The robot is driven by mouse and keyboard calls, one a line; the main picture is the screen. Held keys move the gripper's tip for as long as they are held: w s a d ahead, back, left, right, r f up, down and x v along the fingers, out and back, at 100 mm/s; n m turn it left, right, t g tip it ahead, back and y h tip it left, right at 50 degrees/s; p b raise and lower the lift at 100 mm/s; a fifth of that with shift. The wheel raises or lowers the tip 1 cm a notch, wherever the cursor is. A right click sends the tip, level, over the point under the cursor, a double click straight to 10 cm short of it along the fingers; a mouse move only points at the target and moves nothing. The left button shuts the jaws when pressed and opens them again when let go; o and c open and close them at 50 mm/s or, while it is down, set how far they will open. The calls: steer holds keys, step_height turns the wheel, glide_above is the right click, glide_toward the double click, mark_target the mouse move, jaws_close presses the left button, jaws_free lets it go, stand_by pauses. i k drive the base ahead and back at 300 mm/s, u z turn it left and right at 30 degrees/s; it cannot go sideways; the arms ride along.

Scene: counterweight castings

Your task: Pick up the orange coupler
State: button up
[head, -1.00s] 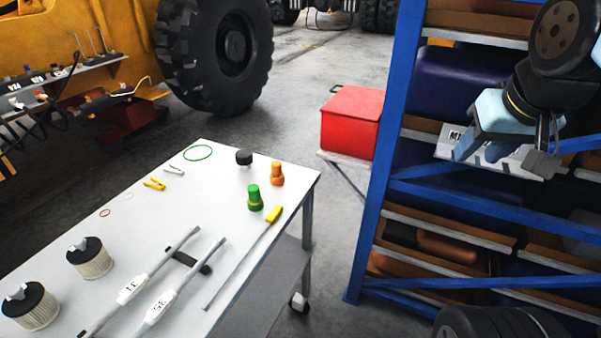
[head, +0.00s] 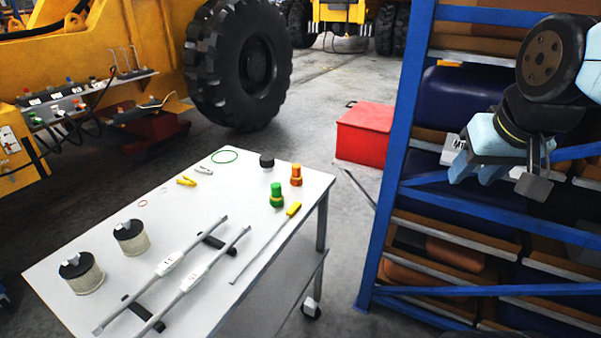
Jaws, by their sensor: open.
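The orange coupler (head: 296,175) stands upright near the far right corner of the white table (head: 206,300). A green coupler (head: 277,195) stands just in front and to its left, and a black cap-like piece (head: 266,160) lies behind and to its left. My gripper (head: 492,172) is at the right of the head view, in front of the blue rack and well apart from the table. Its jaws are open and nothing shows between them.
A yellow-handled screwdriver (head: 293,209), two grey rods (head: 188,265) and two filters (head: 131,238) lie or stand on the table. The blue rack (head: 394,150) fills the right side. A red box (head: 365,132) is behind the table. Floor shows between table and rack.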

mark_target(295, 168)
steer(key=i, duration=0.9)
steer(key=z, duration=0.2)
steer(key=k, duration=0.85)
steer(key=u, duration=0.2)
steer(key=i, duration=0.85)
steer(key=z, duration=0.05)
